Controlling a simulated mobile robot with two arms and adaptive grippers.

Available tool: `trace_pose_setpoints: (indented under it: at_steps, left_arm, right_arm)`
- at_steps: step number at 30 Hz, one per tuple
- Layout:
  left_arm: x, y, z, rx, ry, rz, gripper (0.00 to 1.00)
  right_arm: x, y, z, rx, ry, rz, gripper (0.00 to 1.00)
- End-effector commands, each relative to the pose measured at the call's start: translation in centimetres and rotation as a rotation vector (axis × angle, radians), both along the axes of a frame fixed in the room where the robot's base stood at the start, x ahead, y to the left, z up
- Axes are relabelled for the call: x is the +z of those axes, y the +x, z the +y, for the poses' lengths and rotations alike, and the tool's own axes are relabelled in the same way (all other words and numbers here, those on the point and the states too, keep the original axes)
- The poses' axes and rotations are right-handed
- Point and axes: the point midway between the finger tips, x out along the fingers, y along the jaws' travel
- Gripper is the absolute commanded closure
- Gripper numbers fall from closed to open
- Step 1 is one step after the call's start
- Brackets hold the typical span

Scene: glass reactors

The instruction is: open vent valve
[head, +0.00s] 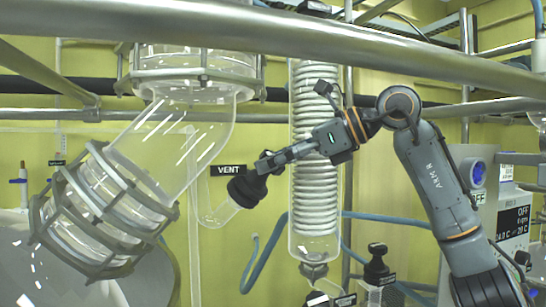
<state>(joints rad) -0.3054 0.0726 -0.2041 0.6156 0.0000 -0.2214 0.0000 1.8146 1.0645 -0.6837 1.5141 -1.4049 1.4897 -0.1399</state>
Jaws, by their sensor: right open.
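The vent valve is a black knob (246,189) on a slanted glass side tube (217,213), just below a black label (228,170) reading VENT. My right arm comes in from the right. Its gripper (266,164) points left, with its fingertips at the upper right of the knob. The fingers look edge-on and close together in this view, but the gripper is open. I cannot tell whether the fingertips touch the knob or are around it. My left gripper is not in view.
A glass condenser with a white coil (315,185) stands behind my right gripper. A large bent glass pipe (180,140) with a metal flange cage (100,215) is at the left. A metal rail (260,35) crosses the top. Another black-topped valve (377,266) is lower right.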

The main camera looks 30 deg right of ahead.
Motion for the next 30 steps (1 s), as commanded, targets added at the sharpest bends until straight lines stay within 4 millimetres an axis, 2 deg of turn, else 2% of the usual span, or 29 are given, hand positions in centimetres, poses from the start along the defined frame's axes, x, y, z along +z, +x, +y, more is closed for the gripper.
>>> trace_pose_setpoints:
  at_steps: [1, 4, 9, 11, 16, 18, 30]
  left_arm:
    - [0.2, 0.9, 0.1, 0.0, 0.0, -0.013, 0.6]
    - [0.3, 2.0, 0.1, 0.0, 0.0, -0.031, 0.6]
    - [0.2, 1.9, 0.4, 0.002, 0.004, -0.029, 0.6]
    - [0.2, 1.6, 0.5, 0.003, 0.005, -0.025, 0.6]
    - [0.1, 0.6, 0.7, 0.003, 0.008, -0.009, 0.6]
    - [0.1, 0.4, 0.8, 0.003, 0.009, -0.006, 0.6]
    - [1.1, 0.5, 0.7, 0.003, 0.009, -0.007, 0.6]
  right_arm:
    - [-0.1, 0.2, 0.2, 0.0, -0.001, 0.001, 0.31]
    - [-0.2, 0.3, 0.3, 0.0, 0.001, -0.001, 0.31]
    - [-0.2, 0.3, 0.3, 0.0, 0.001, -0.001, 0.31]
    - [-0.2, 0.3, 0.3, 0.0, 0.001, -0.001, 0.41]
    - [-0.2, 0.3, 0.3, 0.001, 0.001, 0.0, 0.76]
    - [-0.2, 0.3, 0.3, 0.001, 0.001, 0.0, 0.86]
    - [0.0, 0.4, 0.2, 0.052, -0.041, -0.025, 0.86]
